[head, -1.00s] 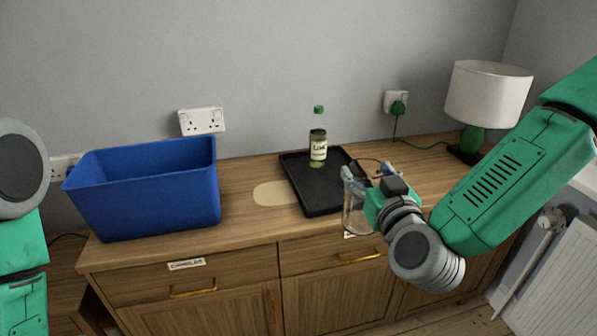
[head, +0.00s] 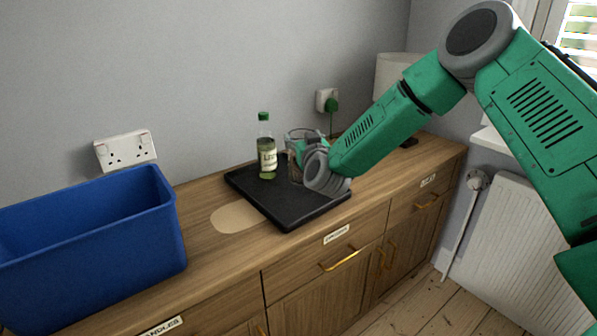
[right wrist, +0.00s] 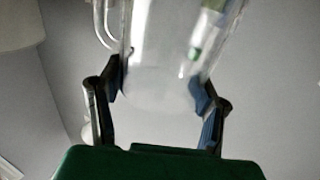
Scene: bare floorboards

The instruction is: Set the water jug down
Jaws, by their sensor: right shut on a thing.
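The clear glass water jug (head: 293,139) is upright over the back right part of the black tray (head: 286,219) on the sideboard. My right gripper (head: 302,158) is shut on the jug from the right side. In the right wrist view the jug (right wrist: 160,70) stands between the two fingers (right wrist: 158,92). The gripper hides part of the jug's lower side, so I cannot tell whether its base touches the tray. A green-capped bottle (head: 267,157) stands on the tray just left of the jug. My left gripper is not in view.
A blue bin (head: 95,245) stands at the left of the wooden sideboard (head: 205,258). A pale oval patch (head: 238,218) lies between bin and tray. The tray's front half is clear.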

